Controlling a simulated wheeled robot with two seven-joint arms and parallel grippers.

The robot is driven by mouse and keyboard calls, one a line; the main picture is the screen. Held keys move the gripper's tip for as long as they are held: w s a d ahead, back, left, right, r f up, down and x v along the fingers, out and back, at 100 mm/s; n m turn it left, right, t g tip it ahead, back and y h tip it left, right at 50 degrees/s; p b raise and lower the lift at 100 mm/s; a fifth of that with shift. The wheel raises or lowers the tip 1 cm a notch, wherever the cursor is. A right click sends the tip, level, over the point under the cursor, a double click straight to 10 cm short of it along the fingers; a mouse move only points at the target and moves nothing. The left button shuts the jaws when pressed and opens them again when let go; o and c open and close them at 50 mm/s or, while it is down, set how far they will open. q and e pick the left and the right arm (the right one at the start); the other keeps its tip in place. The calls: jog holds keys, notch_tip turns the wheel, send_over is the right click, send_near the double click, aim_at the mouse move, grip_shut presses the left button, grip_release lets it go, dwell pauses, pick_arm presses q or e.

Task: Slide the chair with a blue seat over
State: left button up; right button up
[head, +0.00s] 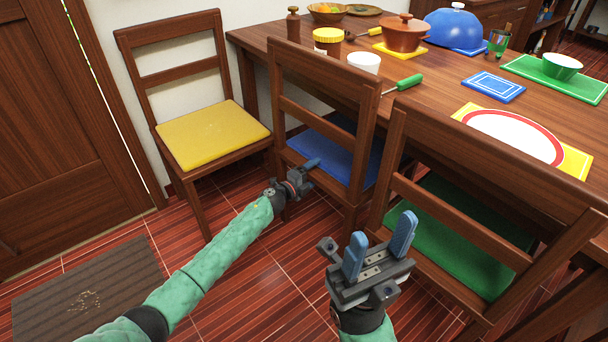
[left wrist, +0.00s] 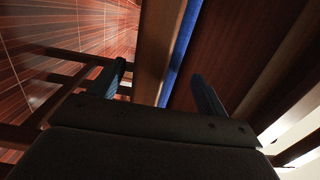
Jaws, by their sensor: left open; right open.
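The wooden chair with a blue seat (head: 336,158) stands at the table's near side, between a yellow-seated chair and a green-seated one. Its seat is partly under the table. My left gripper (head: 308,172) is at the left edge of the blue seat, low by the chair's side. In the left wrist view my left gripper (left wrist: 165,88) is open, its fingers on either side of a wooden chair part, with a strip of the blue seat (left wrist: 181,50) between them. I cannot tell whether they touch it. My right gripper (head: 379,247) is open and empty, in front of the green-seated chair.
The yellow-seated chair (head: 212,134) stands left, the green-seated chair (head: 455,235) right. The wooden table (head: 440,88) behind holds dishes, a pot and a plate. A dark mat (head: 90,292) lies on the red floor (head: 262,290), which is open at the front.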

pick_arm(q)
jog(key=p+v, duration=0.4)
jog(key=v, duration=0.8)
jog(key=shift+a, duration=0.1)
